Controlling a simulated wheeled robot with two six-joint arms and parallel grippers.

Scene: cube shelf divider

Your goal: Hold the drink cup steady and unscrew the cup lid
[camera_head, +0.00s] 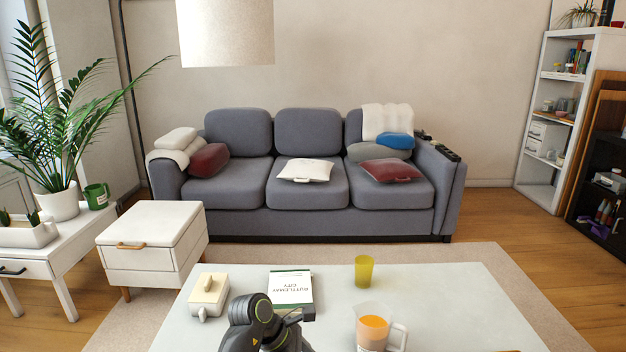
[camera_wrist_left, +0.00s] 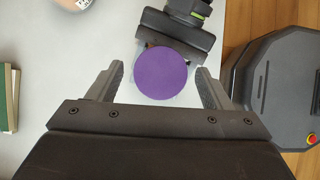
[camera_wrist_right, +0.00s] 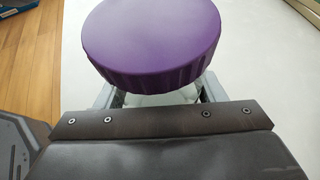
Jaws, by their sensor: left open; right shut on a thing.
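The drink cup's round purple lid (camera_wrist_left: 161,73) lies between the fingers of my left gripper (camera_wrist_left: 160,75), which is open, with a finger on either side and visible gaps. The left wrist view looks down on the lid. In the right wrist view the ribbed purple lid (camera_wrist_right: 152,40) sits on the cup, and a little of the pale cup body (camera_wrist_right: 160,99) shows below it. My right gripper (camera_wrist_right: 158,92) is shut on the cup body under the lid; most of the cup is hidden. The cup is not in the head view.
A dark arm part of mine (camera_head: 262,322) shows at the table's front. The table's right side is mostly clear.

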